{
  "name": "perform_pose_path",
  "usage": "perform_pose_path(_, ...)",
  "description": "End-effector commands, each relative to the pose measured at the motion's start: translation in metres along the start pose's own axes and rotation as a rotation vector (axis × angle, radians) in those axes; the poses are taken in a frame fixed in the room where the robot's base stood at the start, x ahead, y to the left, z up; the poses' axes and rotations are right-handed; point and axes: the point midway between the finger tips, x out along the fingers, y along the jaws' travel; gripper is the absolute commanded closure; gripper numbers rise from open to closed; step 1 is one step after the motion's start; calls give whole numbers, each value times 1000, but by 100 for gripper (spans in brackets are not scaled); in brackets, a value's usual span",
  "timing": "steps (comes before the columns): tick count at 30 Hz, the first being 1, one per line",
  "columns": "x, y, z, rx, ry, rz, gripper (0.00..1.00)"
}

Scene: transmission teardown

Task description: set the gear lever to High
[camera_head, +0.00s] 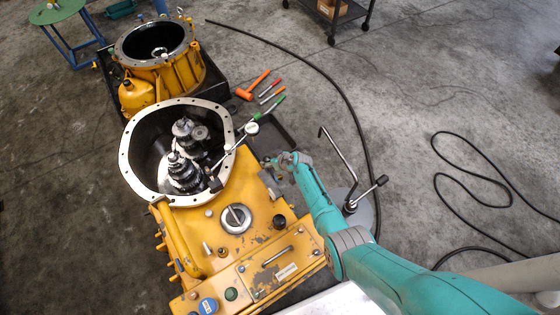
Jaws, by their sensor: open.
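The yellow transmission housing (190,245) stands in the middle with its round opening facing up and gears (186,165) inside. No lever is clearly marked High at this size. On its top face is a round silver plate with a short bar (236,218), which may be the gear lever; I cannot tell its setting. My gripper (277,161) is open, small in the picture, at the end of my teal arm. It appears just right of the housing's round flange, apart from the silver plate. I see nothing held in it.
A second yellow housing (165,62) stands behind. Orange, red and green-handled tools (262,90) lie beside it. A stand with bent rods (350,190) is right of my arm. A black cable (300,62) crosses the floor.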

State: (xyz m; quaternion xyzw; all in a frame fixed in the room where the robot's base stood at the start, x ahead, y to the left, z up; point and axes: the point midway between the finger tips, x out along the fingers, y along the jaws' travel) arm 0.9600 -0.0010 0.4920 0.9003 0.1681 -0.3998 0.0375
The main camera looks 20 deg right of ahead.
Motion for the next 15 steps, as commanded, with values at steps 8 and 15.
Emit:
perform_pose_path(8,-30,0,1,1,0,2,36)
perform_pose_path(15,-60,0,2,1,-1,3,36)
